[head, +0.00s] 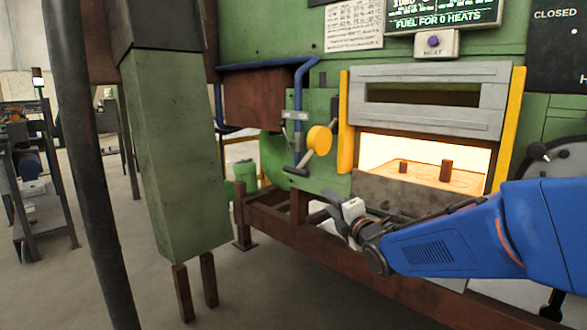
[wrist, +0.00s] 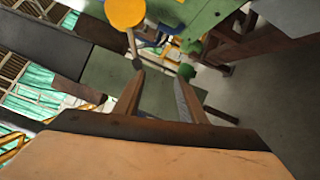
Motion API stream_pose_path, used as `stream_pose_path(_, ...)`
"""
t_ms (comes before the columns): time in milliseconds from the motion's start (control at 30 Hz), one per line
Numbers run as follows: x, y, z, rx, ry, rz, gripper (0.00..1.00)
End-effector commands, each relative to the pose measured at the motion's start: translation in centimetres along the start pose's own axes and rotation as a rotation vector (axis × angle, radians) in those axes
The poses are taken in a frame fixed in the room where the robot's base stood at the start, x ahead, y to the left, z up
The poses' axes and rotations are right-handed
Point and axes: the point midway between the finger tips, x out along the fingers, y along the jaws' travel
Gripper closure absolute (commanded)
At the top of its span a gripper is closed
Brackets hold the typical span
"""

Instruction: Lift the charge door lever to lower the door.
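The charge door (head: 430,96) is a grey slotted panel, raised above a glowing furnace opening between yellow side rails. Left of it is a lever that looks like the charge door lever: a yellow round piece (head: 319,140) on a rod slanting down-left to a dark grip (head: 296,171). My gripper (head: 334,213) is below and right of this grip, apart from it, in front of the furnace. In the wrist view my gripper (wrist: 161,70) has its fingers spread, with nothing between them. The yellow piece (wrist: 125,12) is ahead at upper left; its rod's dark end appears near the left fingertip, depth unclear.
Two short billets (head: 446,170) stand on the glowing hearth. A blue pipe (head: 299,100) runs down beside the lever. A green column (head: 172,150) and a dark post (head: 88,150) stand at left. A brown frame rail (head: 300,238) runs below the furnace. Floor at lower left is clear.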

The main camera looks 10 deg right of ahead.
Motion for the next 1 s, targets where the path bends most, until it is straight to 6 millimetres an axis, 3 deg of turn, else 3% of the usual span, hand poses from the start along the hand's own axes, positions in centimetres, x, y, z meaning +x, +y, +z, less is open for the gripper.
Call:
stream_pose_path(233, 2.2, 2.2, -1.1, -0.253, 0.026, 0.192, 0.63)
stream_pose_path(533, 3.9, 2.9, -1.3, -0.297, 0.026, 0.228, 0.63)
stream_pose_path(1000, 11.8, 4.7, -1.9, -0.295, 0.027, 0.227, 0.63)
